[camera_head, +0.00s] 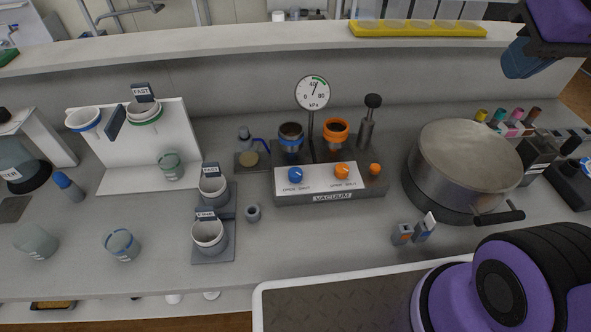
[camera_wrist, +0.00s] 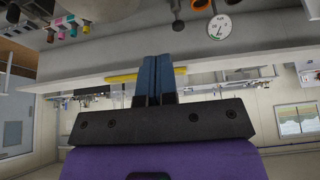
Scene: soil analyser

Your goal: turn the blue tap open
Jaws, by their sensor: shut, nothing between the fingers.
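The blue tap (camera_head: 295,175) is a small round knob on the left of the white front panel of the vacuum unit (camera_head: 333,197). OPEN and SHUT are printed below it; I cannot tell clearly which way its pointer faces. An orange tap (camera_head: 342,172) sits to its right on the same panel. My gripper (camera_head: 520,66) is at the upper right, far from the blue tap and above the bench. In the wrist view its blue fingers (camera_wrist: 154,78) are together and empty. The blue tap does not show there.
A pressure gauge (camera_head: 313,92) stands behind the panel, with blue-ringed and orange-ringed holders below it. A black-topped post (camera_head: 369,115) and a large metal pot (camera_head: 468,160) stand to the right. Cups (camera_head: 209,236) stand left. A shelf (camera_head: 230,50) runs along the back.

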